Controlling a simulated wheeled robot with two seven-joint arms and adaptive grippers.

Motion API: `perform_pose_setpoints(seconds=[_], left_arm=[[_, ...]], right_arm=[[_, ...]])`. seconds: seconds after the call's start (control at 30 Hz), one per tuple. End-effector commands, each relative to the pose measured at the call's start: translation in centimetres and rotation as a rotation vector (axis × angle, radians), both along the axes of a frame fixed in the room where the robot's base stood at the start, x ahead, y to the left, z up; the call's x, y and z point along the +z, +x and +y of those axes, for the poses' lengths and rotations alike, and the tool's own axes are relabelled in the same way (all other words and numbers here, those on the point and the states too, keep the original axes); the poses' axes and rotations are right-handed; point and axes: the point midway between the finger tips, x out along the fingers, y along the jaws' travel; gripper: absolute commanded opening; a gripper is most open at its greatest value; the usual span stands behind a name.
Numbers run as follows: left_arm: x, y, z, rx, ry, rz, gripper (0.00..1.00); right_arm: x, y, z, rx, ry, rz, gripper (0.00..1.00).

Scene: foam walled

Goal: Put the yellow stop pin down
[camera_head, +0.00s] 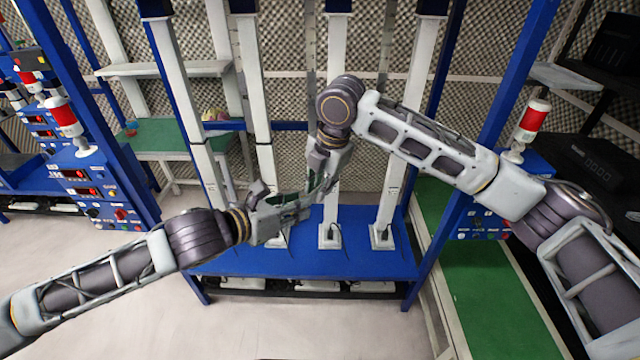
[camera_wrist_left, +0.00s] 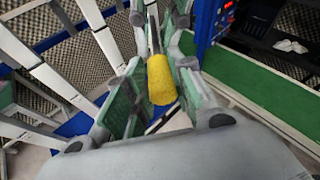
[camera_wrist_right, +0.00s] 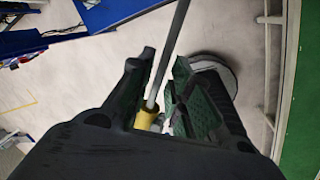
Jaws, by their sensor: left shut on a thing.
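The yellow stop pin has a yellow, slightly tapered grip and a thin metal rod. In the left wrist view its yellow grip (camera_wrist_left: 161,80) lies between the green-padded fingers of my left gripper (camera_wrist_left: 162,72), which is shut on it. In the head view my left gripper (camera_head: 285,208) reaches in from the left. My right gripper (camera_head: 325,178) hangs down close to it, fingers almost meeting it. In the right wrist view the metal rod (camera_wrist_right: 170,50) runs between the fingers of my right gripper (camera_wrist_right: 164,62), which look apart. The yellow grip shows partly there too.
A blue rack with a blue base shelf (camera_head: 300,262) and white uprights stands behind the grippers. A green-topped bench (camera_head: 480,290) runs along the right, with a red-and-white signal lamp (camera_head: 532,120). Another green table (camera_head: 165,135) is at the back left. Pale floor is open in front.

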Motion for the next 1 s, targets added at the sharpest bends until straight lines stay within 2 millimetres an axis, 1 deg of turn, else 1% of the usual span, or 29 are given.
perform_pose_setpoints(seconds=[0.03,0.1,0.23,0.27,0.4,0.43,0.8,0.87,1.0], left_arm=[[0.0,0.0,0.0,0.000,-0.001,-0.001,0.00],[0.0,0.0,0.0,0.000,-0.001,-0.001,0.00],[0.0,0.0,0.0,0.000,-0.001,-0.001,0.00],[0.0,0.0,0.0,0.000,-0.001,-0.001,0.27],[0.0,0.0,0.0,0.000,-0.001,-0.001,0.45],[0.0,0.0,0.0,0.000,0.000,0.000,0.49],[-0.2,0.0,0.0,0.003,-0.004,0.010,0.49],[-0.5,-0.1,0.0,0.008,-0.012,0.026,0.49],[-2.2,-0.3,-0.2,0.033,-0.051,0.107,0.49]], right_arm=[[0.0,0.0,0.0,0.000,0.000,0.000,0.09],[0.0,0.0,0.0,0.000,0.000,0.000,0.00],[0.0,0.0,0.0,0.000,0.000,0.000,0.00],[0.0,0.0,0.0,0.000,0.000,0.000,0.00],[0.0,0.0,0.0,0.000,0.000,0.000,0.00],[0.0,0.0,0.0,0.000,0.000,0.000,0.00],[0.0,0.0,0.0,0.000,0.000,0.000,0.00],[0.0,0.0,0.0,0.000,0.000,0.000,0.00],[0.0,0.0,0.0,0.000,0.000,0.000,0.00]])
